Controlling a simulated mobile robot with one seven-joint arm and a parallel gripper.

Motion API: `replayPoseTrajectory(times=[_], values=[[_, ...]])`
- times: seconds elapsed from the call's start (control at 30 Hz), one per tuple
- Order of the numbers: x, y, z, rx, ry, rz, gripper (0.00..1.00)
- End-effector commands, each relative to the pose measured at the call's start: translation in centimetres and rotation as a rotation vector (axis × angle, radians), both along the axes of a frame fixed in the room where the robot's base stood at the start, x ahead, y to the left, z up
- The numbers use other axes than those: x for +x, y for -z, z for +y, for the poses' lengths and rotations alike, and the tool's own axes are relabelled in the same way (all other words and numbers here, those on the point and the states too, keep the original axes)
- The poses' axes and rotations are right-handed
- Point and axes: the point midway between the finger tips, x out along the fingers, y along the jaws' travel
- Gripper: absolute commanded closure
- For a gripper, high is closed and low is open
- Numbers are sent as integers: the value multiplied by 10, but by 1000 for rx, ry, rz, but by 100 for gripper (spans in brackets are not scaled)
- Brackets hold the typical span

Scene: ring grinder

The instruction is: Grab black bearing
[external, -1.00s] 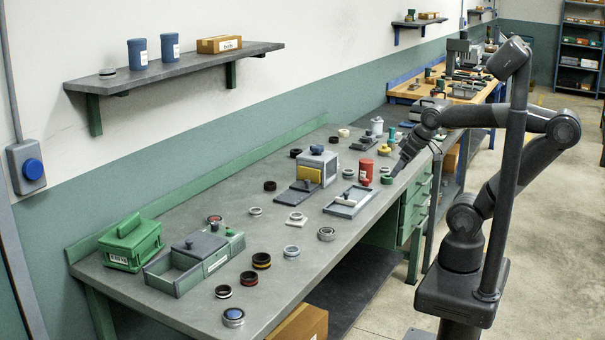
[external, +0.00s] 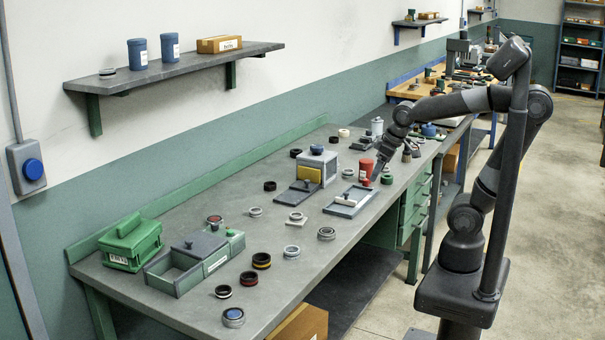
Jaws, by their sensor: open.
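Several black rings lie on the grey workbench (external: 215,195), and I cannot tell which one is the black bearing. A plain black ring (external: 270,186) lies mid-bench, and another black ring (external: 295,153) is near the back, left of the grey box. More black rings lie at the near end, one with a yellow band (external: 249,278), one with a red band (external: 261,261) and one with a pale band (external: 223,291). My gripper (external: 374,178) is open above the right edge of the bench, beside the red cylinder. It is far from the near rings, and its fingertips are small in view.
A red cylinder (external: 366,168) and a green ring (external: 387,179) are close to my gripper. A tray with a sliding lid (external: 350,201), a grey box with a yellow front (external: 318,166), a green crate (external: 132,243) and an open-topped box (external: 180,273) stand on the bench.

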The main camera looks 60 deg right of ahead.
Motion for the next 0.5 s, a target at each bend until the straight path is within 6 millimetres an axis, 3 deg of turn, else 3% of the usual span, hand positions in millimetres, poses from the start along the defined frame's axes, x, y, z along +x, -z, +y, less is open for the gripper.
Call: replayPoseTrajectory(times=[0.3,0.5], values=[[70,38,56,-28,-148,141,19],[101,68,91,-42,-226,211,19]])
